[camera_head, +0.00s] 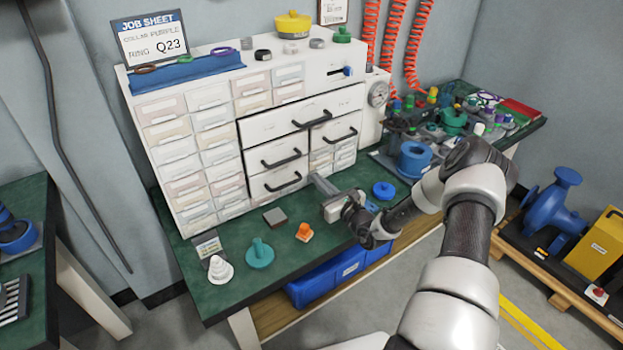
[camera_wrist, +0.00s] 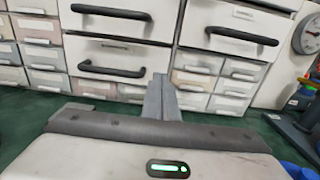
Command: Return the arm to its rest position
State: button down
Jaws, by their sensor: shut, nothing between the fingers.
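My gripper (camera_head: 322,184) is shut and empty, held above the green bench top in front of the white drawer cabinet (camera_head: 256,133). In the wrist view the two grey fingers of my gripper (camera_wrist: 160,97) are pressed together and point toward the drawer fronts. My arm reaches in from the lower right, with its elbow raised over the right part of the bench. The black drawer handles (camera_wrist: 112,70) show beyond the fingers; I cannot tell the exact gap between them. The drawers look shut.
On the bench (camera_head: 225,292) are a teal knob-like part (camera_head: 260,254), a white stepped cone (camera_head: 220,270), an orange part (camera_head: 304,232) and a blue disc (camera_head: 383,190). Crowded fixtures stand at right around a blue ring (camera_head: 414,160). A blue bin (camera_head: 325,279) sits below. Open floor lies in front.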

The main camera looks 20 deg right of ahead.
jog(key=p+v, duration=0.1)
jog(key=v, duration=0.8)
jog(key=shift+s+d+f+p, duration=0.1)
jog(key=shift+s+p, duration=0.1)
jog(key=shift+p, duration=0.1)
jog(key=s+a+r+n+g+y, duration=0.4)
jog(key=a+r+n+g+y, duration=0.4)
jog(key=a+r+n, duration=0.5)
jog(key=s+a+r+n+g+h, duration=0.35)
jog(key=s+r+n, duration=0.2)
jog(key=s, duration=0.25)
jog(key=s+a+r+n+g+h, duration=0.2)
jog(key=s+a+r+n+g, duration=0.25)
jog(key=s+n, duration=0.2)
jog(key=s+d+r+n+t+h, duration=0.5)
jog(key=s+d+r+n+h, duration=0.25)
jog(key=s+d+r, duration=0.35)
notch_tip(320, 180, up, 22)
jog(key=s+a+p, duration=0.1)
jog(key=a+p, duration=0.1)
jog(key=p, duration=2)
jog(key=shift+f+h, duration=0.15)
jog(key=shift+h, duration=0.25)
jog(key=shift+a, duration=0.1)
